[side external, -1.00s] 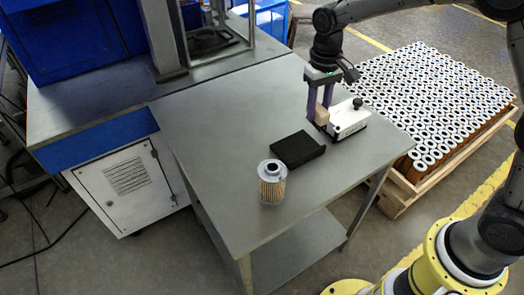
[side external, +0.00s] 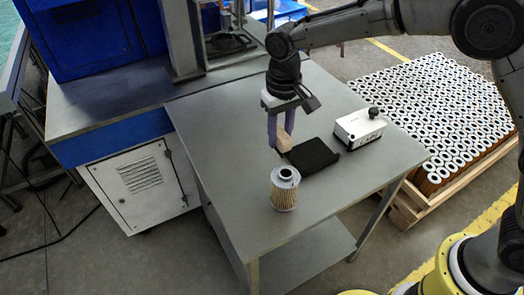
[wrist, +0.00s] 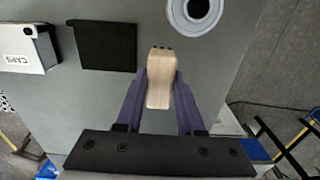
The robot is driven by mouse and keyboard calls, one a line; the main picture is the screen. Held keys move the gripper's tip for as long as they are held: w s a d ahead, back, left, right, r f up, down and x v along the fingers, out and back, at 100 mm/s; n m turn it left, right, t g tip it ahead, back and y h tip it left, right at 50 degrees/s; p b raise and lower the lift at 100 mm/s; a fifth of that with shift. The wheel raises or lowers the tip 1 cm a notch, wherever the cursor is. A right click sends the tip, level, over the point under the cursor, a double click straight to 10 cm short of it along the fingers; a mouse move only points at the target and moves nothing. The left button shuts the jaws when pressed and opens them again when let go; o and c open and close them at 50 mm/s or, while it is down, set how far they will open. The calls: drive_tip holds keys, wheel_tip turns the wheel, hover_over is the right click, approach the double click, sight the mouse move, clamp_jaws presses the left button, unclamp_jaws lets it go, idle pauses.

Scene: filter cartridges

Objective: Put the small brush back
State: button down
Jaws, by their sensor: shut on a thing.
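My gripper (side external: 279,143) is shut on the small brush, a pale wooden block (side external: 285,142), and holds it at the far left end of the black holder in the side view. In the wrist view the brush (wrist: 160,80) sits between my purple fingers (wrist: 160,73), with small dark bristle tufts at its far end. The black holder (side external: 314,155), a flat piece with a raised edge, lies on the table; it also shows in the wrist view (wrist: 106,46), to the left of the brush. The brush's height above the table is hard to tell.
A filter cartridge (side external: 284,190) stands upright near the front of the table (side external: 235,125). A white box (side external: 360,128) marked CAPS (wrist: 22,52) stands right of the holder. A pallet of cartridges (side external: 435,110) is beyond the table. The table's left part is clear.

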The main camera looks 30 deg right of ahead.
drive_tip(key=w+f, duration=0.1)
drive_tip(key=f, duration=0.1)
drive_tip(key=w+a+f, duration=0.1)
drive_tip(key=w+f, duration=0.1)
drive_tip(key=w+a+f, duration=0.1)
drive_tip(key=f, duration=0.1)
drive_tip(key=shift+w+a+f, duration=0.1)
drive_tip(key=shift+w+f, duration=0.1)
drive_tip(key=shift+w, duration=0.2)
drive_tip(key=shift+f, duration=1.35)
drive_tip(key=shift+f, duration=0.15)
drive_tip(key=c, duration=0.5)
unclamp_jaws()
wheel_tip(320, 180, up, 12)
drive_tip(key=shift+r, duration=0.2)
